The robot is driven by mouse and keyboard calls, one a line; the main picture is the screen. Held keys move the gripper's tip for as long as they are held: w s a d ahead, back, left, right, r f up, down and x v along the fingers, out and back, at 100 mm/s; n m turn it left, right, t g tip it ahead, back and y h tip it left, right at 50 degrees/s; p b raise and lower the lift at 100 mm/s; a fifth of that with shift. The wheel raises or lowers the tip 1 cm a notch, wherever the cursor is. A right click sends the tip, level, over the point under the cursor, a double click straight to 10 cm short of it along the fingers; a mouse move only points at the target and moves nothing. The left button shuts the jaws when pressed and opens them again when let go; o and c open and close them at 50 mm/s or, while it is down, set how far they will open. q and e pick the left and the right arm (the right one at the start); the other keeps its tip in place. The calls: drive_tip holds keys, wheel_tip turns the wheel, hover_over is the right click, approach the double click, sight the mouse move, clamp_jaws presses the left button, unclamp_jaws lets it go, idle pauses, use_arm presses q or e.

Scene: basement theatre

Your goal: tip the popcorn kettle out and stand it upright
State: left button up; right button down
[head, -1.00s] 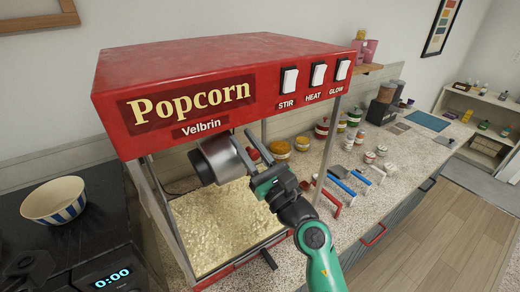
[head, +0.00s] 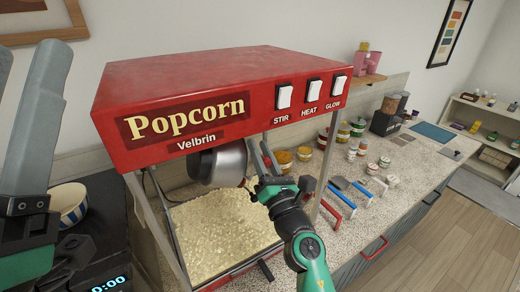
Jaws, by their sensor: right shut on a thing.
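The popcorn kettle (head: 230,162) is a silver metal pot hanging under the red top of the popcorn machine (head: 225,92). It looks tilted, with its dark end to the left; the red top hides its upper part, so its exact tilt is unclear. My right gripper (head: 263,156) is at the kettle's right side, shut on the kettle; the exact grip point is hard to see. Popcorn (head: 225,222) covers the machine's floor below. My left gripper (head: 28,75) is large and close at the left edge, its fingers apart and empty.
A striped bowl (head: 70,204) stands on the dark surface at left, partly hidden by my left gripper. Several jars, small pots and coloured-handled tools (head: 340,198) are on the counter (head: 412,165) to the right. Machine posts (head: 325,165) stand close to my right arm.

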drive_tip(key=shift+w+d+f, duration=0.1)
drive_tip(key=c, duration=0.7)
unclamp_jaws()
